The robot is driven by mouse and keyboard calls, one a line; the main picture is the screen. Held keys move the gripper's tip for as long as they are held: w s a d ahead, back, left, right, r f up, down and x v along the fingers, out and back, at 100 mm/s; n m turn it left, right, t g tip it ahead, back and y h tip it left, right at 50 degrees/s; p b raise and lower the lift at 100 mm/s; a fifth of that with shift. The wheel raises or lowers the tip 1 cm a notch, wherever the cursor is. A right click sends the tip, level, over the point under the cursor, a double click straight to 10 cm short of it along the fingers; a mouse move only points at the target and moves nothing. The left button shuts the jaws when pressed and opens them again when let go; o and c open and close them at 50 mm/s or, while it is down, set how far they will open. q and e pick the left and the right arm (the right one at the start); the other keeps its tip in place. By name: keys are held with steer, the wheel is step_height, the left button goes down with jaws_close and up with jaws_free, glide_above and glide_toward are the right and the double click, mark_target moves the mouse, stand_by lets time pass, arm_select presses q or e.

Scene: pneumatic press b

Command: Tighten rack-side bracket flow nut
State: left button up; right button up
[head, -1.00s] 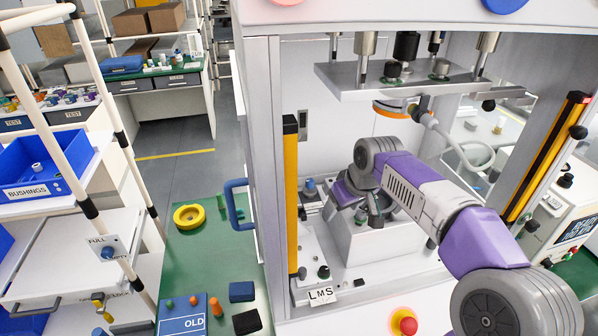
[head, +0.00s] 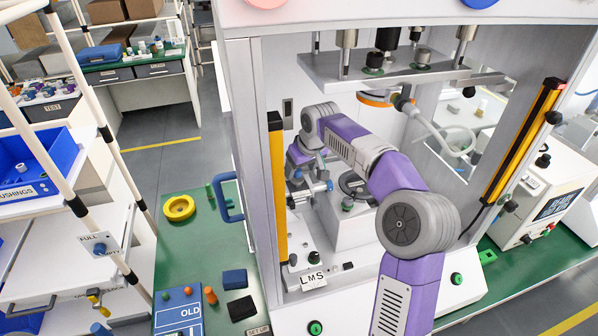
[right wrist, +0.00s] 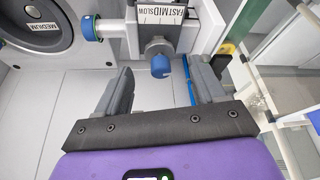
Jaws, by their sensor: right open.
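In the right wrist view, a flow control fitting with a grey knurled nut (right wrist: 157,47) and a blue end knob (right wrist: 160,66) sits below a white scale plate (right wrist: 168,15) reading FAST, MID, SLOW. My right gripper (right wrist: 160,76) is open. Its two fingers stand either side of the blue knob, with a gap on each side. In the head view my right gripper (head: 299,180) is inside the press at its left side, beside the bracket with blue-ended fittings (head: 320,188). The contact area is small and partly hidden there. My left gripper is not in view.
Another blue knob (right wrist: 91,28) sits left of the fitting, near a round dial marked MEDIUM (right wrist: 42,28). The yellow light-curtain post (head: 278,190) stands close left of my gripper. The press's upper plate (head: 390,72) hangs above my arm. A green table (head: 205,245) lies left.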

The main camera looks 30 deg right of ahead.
mark_target(296, 173)
steer(key=shift+x, duration=1.85)
steer(key=shift+s, duration=0.1)
steer(key=c, duration=1.1)
steer(key=shift+o, duration=0.2)
steer(key=shift+m, duration=0.4)
steer(key=m, duration=0.1)
steer(key=m+h, duration=0.1)
steer(key=m, duration=0.1)
steer(key=shift+a+m+h, duration=0.25)
steer(key=shift+m+h, duration=0.05)
steer(key=shift+m+g+h, duration=0.5)
steer(key=shift+m+h, duration=0.1)
steer(key=shift+m, duration=1.3)
